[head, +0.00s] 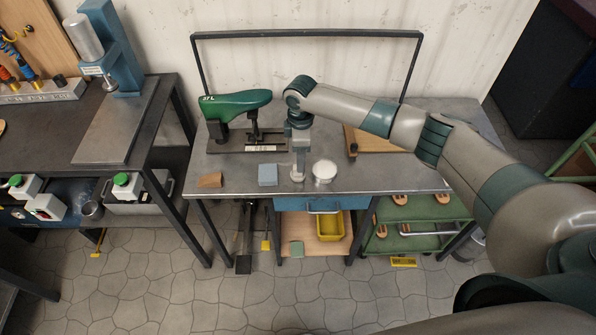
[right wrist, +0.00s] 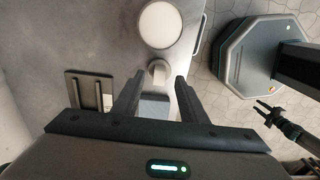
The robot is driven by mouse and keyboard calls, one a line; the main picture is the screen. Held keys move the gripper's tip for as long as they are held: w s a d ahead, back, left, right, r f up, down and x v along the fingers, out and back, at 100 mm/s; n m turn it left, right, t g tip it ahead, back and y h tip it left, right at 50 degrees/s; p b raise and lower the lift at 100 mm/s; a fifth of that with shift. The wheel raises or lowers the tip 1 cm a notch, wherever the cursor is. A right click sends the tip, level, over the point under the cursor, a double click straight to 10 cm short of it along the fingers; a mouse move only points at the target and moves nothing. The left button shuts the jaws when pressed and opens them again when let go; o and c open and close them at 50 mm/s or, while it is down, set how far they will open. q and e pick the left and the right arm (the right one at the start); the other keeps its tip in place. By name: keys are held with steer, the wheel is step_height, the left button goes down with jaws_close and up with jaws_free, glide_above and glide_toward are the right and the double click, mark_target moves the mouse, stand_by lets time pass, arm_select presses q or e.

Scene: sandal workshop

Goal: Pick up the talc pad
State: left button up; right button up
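The talc pad, as I take it, is a small pale piece with a rounded top (right wrist: 158,73) on the grey bench. In the head view its white base (head: 297,178) shows beneath my right gripper (head: 298,169), which partly hides it. In the right wrist view my right gripper (right wrist: 160,78) is open, pointing down, with one finger on each side of the pad. I cannot tell whether the fingers touch it. A dark forked shape, apparently my left gripper (right wrist: 268,112), hangs over the floor, too small to read.
A round white dish (head: 324,170) stands close right of the pad, and a blue-grey block (head: 267,175) close left. A brown wedge (head: 210,180) lies further left. The bench's front edge is near.

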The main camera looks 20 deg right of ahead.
steer(key=shift+f, duration=0.1)
steer(key=shift+a+f+p, duration=0.15)
steer(key=shift+f+p, duration=0.1)
steer(key=shift+p, duration=0.1)
steer(key=f, duration=0.1)
steer(key=f+p, duration=0.1)
steer(key=f, duration=0.1)
steer(key=shift+w+a+f+p, duration=0.1)
steer(key=shift+a+f+p, duration=0.1)
steer(key=shift+f+p, duration=0.1)
steer(key=shift+f, duration=0.45)
jaws_close()
